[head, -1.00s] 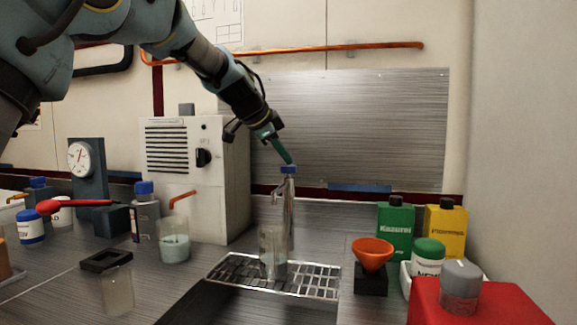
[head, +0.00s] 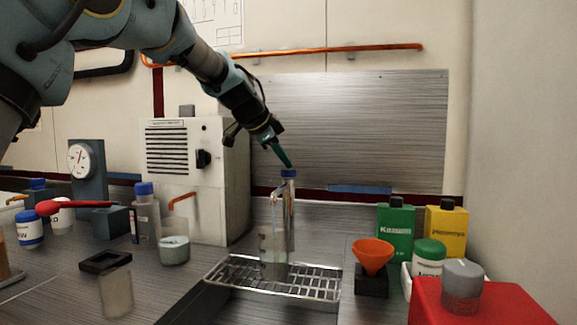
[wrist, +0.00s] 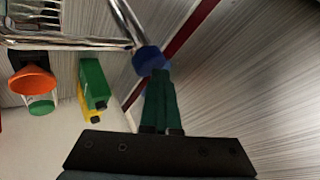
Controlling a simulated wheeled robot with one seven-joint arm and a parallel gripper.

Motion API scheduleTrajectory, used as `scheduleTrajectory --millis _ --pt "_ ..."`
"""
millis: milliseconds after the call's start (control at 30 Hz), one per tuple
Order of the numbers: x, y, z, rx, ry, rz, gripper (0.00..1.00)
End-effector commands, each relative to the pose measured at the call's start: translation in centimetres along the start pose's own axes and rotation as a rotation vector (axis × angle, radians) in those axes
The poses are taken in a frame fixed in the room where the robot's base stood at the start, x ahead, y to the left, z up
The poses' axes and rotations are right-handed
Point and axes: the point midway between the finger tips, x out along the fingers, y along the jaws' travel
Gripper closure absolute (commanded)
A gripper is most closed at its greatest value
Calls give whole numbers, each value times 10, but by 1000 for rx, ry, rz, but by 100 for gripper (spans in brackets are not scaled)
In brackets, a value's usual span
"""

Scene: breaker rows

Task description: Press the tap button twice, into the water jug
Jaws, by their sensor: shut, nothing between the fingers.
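The tap (head: 290,210) is a slim metal post with a blue button (head: 289,173) on top, also seen in the wrist view (wrist: 149,60). The water jug (head: 272,252) is a clear vessel on the drip grate, under the tap's spout. A thin pale streak, which looks like water, hangs between the spout and the jug. My gripper (head: 288,164) is shut and empty, pointing down at a tilt. Its green fingertips (wrist: 155,74) are at the blue button and seem to touch it. The fingers cover part of the button in the wrist view.
The metal drip grate (head: 318,282) lies under the tap. An orange funnel (head: 372,256), green bottle (head: 396,236) and yellow bottle (head: 446,238) stand to the right. A red block (head: 480,305) is at front right. A white cabinet (head: 180,180) stands behind left.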

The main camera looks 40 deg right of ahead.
Motion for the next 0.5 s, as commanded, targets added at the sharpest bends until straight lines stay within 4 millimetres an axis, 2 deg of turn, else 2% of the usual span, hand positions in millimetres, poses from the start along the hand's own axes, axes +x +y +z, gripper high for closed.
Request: scheduleTrajectory --millis 500 --pt "-17 -13 -12 0 -1 1 100"
